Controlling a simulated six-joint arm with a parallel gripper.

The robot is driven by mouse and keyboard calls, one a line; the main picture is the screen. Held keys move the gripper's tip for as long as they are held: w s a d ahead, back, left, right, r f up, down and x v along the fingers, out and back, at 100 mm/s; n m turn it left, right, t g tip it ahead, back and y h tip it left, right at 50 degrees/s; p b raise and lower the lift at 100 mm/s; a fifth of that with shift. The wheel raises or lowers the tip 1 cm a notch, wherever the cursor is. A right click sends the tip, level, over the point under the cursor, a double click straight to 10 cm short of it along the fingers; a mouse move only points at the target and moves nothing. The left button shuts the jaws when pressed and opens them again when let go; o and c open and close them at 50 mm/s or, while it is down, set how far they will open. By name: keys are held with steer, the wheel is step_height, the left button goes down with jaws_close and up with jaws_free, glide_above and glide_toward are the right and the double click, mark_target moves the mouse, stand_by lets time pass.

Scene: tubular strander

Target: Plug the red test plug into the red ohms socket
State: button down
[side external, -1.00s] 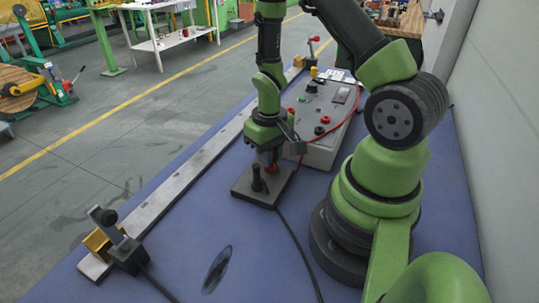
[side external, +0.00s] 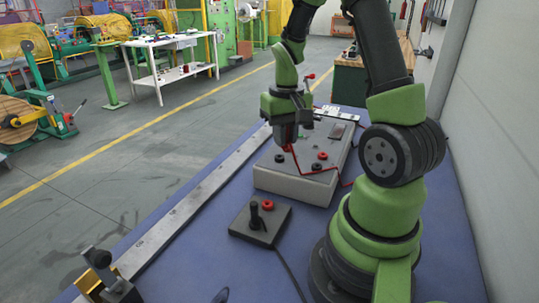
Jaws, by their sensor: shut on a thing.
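My gripper (side external: 286,138) is shut on the red test plug (side external: 289,149), of which only a little red shows below the fingers. It points down over the left part of the grey meter box (side external: 290,186). A red lead (side external: 301,170) hangs from the plug and bends across the box. A red socket (side external: 323,155) and a black socket (side external: 316,166) show on the top, right of the plug. Another black socket (side external: 280,158) is just left of it. Labels are unreadable, and I cannot tell whether the plug touches the box.
A dark holder block (side external: 247,231) with a black upright plug (side external: 254,216) and an empty red ring (side external: 268,205) stands in front of the box. A long metal rail (side external: 185,211) runs along the left edge of the blue bench (side external: 205,250).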

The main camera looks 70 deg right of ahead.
steer(key=s+d+r+m, duration=0.2)
steer(key=s+d+m, duration=0.3)
steer(key=d, duration=0.5)
steer(key=shift+s+d, duration=0.2)
steer(key=shift+s, duration=0.6)
steer(key=shift+f, duration=3)
steer(key=shift+f, duration=1)
steer(key=c, duration=1)
jaws_free()
steer(key=shift+r, duration=0.1)
step_height(320, 180, up, 10)
